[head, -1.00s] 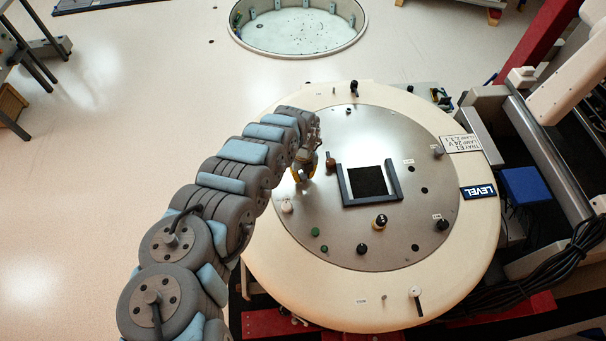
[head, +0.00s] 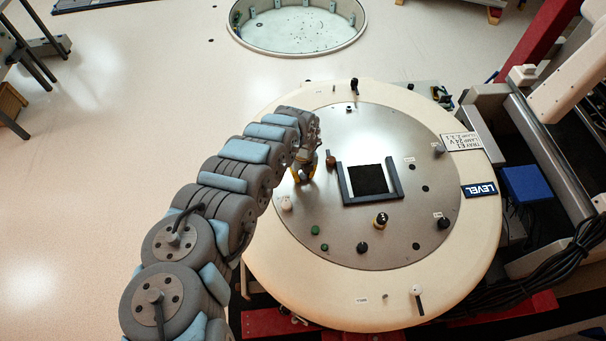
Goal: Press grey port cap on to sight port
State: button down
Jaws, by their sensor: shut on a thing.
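My gripper (head: 304,174) has yellowish fingers and points down at the left part of the round metal plate (head: 330,235). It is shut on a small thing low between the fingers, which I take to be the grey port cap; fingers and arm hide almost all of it. The sight port is not clearly seen; the spot under the fingertips is hidden. I cannot tell whether the held thing touches the plate. A brown knob (head: 331,161) stands close to the right of the gripper.
A dark square in a U-shaped frame (head: 394,193) lies mid-plate. Around it stand a grey knob (head: 438,150), a cream knob (head: 286,204), a black-and-yellow knob (head: 380,221), green buttons (head: 316,230) and black knobs (head: 362,247).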

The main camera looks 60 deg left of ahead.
jog(key=shift+f, duration=0.3)
jog(key=c, duration=0.9)
grip_release()
jog(key=shift+r, duration=0.15)
jog(key=shift+a+r, duration=0.15)
jog(key=shift+r, duration=0.4)
notch_tip(320, 180, up, 15)
jog(key=p, duration=0.4)
jog(key=shift+p, duration=0.3)
jog(key=shift+w+f, duration=0.1)
jog(key=shift+f, duration=0.05)
